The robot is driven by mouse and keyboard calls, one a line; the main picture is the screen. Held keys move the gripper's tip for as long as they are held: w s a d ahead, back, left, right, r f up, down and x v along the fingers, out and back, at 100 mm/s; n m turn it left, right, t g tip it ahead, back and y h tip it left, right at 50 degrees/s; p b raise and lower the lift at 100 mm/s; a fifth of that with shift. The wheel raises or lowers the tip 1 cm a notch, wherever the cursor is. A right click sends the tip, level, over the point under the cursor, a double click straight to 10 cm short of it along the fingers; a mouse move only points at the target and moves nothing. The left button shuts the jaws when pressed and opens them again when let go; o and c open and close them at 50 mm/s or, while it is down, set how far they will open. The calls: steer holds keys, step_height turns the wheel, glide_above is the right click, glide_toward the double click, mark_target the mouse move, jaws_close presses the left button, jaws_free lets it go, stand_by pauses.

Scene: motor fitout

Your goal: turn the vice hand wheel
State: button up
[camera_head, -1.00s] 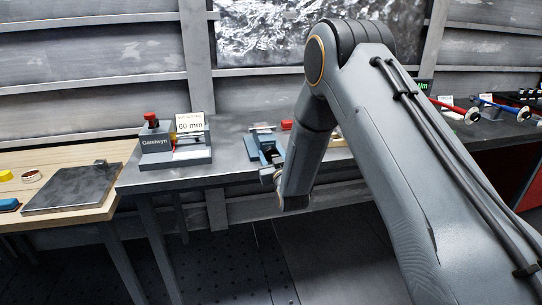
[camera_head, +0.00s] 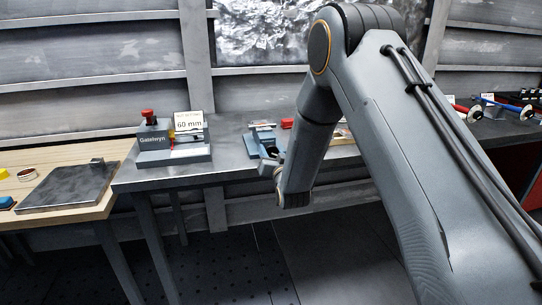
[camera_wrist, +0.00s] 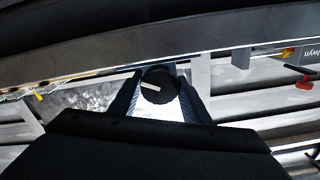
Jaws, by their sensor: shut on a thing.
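The vice (camera_head: 264,141) is a small blue-grey block with a pale metal top at the front edge of the grey bench. In the head view my gripper (camera_head: 277,172) is at the bench's front edge, just below the vice, and the wheel is mostly hidden there by my arm.
On the grey bench (camera_head: 231,163), a Gatelwyn device (camera_head: 155,142) with a red knob and a 60 mm card (camera_head: 189,123) stands left of the vice. A wooden table (camera_head: 70,160) with a dark plate (camera_head: 62,187) is at left.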

steer(key=shift+m, duration=0.6)
steer(key=o, duration=1)
steer(key=shift+o, duration=0.2)
steer(key=shift+s, duration=0.1)
steer(key=b+v, duration=0.1)
steer(key=v, duration=0.6)
steer(key=shift+s+d+b, duration=0.2)
steer(key=shift+s+b, duration=0.1)
steer(key=shift+b, duration=0.1)
steer(key=shift+r, duration=0.1)
